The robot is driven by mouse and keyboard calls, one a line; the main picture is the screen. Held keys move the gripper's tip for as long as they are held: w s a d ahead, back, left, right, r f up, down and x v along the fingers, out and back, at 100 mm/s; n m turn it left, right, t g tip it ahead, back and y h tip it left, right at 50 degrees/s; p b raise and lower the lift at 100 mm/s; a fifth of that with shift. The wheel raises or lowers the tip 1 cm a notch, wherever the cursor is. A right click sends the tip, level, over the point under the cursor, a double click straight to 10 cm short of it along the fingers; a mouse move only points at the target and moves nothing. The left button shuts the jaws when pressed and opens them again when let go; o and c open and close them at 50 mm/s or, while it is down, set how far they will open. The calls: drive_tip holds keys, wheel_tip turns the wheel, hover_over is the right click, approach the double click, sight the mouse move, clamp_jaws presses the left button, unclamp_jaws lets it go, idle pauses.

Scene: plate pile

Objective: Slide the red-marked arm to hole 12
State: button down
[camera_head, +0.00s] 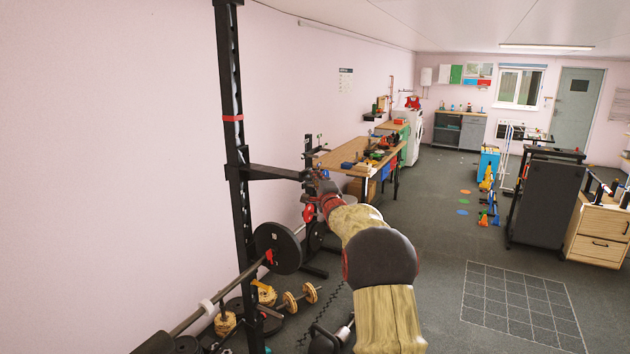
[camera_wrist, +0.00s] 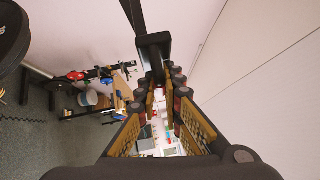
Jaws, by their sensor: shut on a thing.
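A tall black rack upright (camera_head: 236,75) with a row of holes stands at the left, with a red band (camera_head: 233,117) around it. A black horizontal arm (camera_head: 272,172) sticks out to the right from the upright, below the red band. No red mark shows clearly on this arm. My gripper (camera_head: 312,181) is at the arm's outer end and shut on it. In the wrist view the arm (camera_wrist: 153,48) shows as a black bar with a block-like end, by the fingertips of my gripper (camera_wrist: 161,82). The hole numbers are too small to read.
A loaded barbell (camera_head: 235,287) sits low at the rack, with a large black plate (camera_head: 278,248). Dumbbells (camera_head: 300,297) lie on the floor nearby. A workbench (camera_head: 345,157) with tools stands behind my gripper.

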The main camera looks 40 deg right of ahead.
drive_tip(key=shift+f, duration=0.1)
drive_tip(key=c, duration=2)
unclamp_jaws()
drive_tip(key=shift+o, duration=0.4)
drive_tip(key=v, duration=1.2)
